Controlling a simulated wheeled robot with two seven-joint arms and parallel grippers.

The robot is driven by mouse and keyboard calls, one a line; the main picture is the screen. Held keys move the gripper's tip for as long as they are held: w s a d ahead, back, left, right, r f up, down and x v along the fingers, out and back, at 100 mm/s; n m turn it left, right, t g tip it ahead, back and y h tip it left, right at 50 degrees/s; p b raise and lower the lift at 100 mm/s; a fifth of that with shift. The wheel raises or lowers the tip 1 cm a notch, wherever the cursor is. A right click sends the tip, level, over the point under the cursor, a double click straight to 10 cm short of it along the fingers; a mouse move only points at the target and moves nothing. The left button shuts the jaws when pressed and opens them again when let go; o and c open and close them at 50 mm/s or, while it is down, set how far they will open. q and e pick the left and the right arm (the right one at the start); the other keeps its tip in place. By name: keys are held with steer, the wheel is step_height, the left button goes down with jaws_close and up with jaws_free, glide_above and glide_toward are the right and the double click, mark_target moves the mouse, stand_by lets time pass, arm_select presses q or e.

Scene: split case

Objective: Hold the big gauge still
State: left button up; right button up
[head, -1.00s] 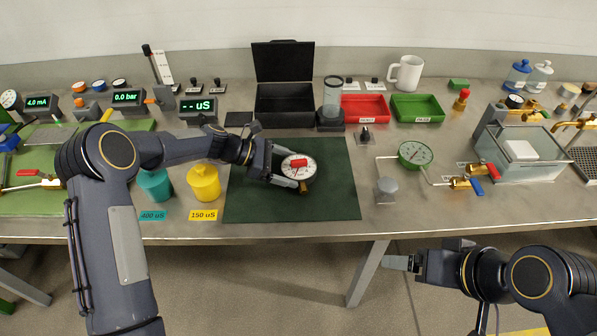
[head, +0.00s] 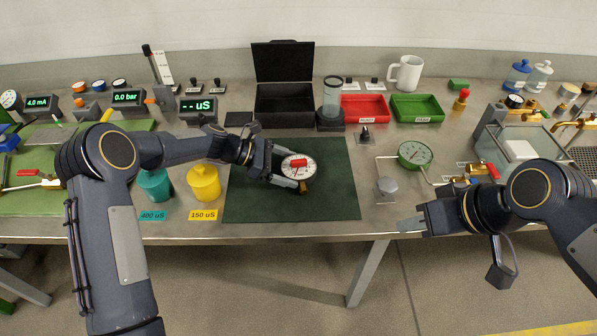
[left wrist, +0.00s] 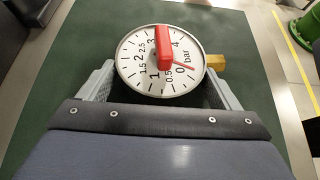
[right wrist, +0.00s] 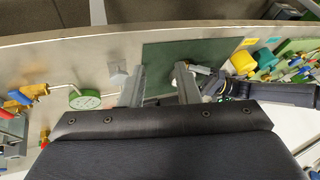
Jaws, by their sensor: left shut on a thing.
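The big gauge (head: 304,173) has a white dial marked in bar, a red piece across its face and a brass stub. It lies on the dark green mat (head: 290,210). It fills the middle of the left wrist view (left wrist: 140,75). My left gripper (head: 292,178) is shut on the gauge, with a finger on each side of its body. My right gripper (head: 412,225) is empty, near the table's front edge to the right of the mat. In the right wrist view its two fingers (right wrist: 158,85) stand apart with nothing between them.
Yellow (head: 203,184) and teal (head: 154,186) pots stand left of the mat. An open black case (head: 284,100) and red (head: 364,108) and green (head: 417,108) trays are behind.

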steer(key=w+a+r+n+g, duration=0.25)
steer(key=w+n, duration=0.25)
steer(key=w, duration=0.5)
steer(key=n+g, duration=0.3)
steer(key=n, duration=1)
glide_toward(300, 160)
steer(key=a+f, duration=0.1)
steer(key=shift+t+h, duration=0.25)
steer(key=shift+h, duration=0.05)
steer(key=shift+s+x, duration=0.15)
steer(key=shift+x, duration=1.6)
steer(key=shift+s+x, duration=0.1)
steer(key=shift+x, duration=1.7)
jaws_close()
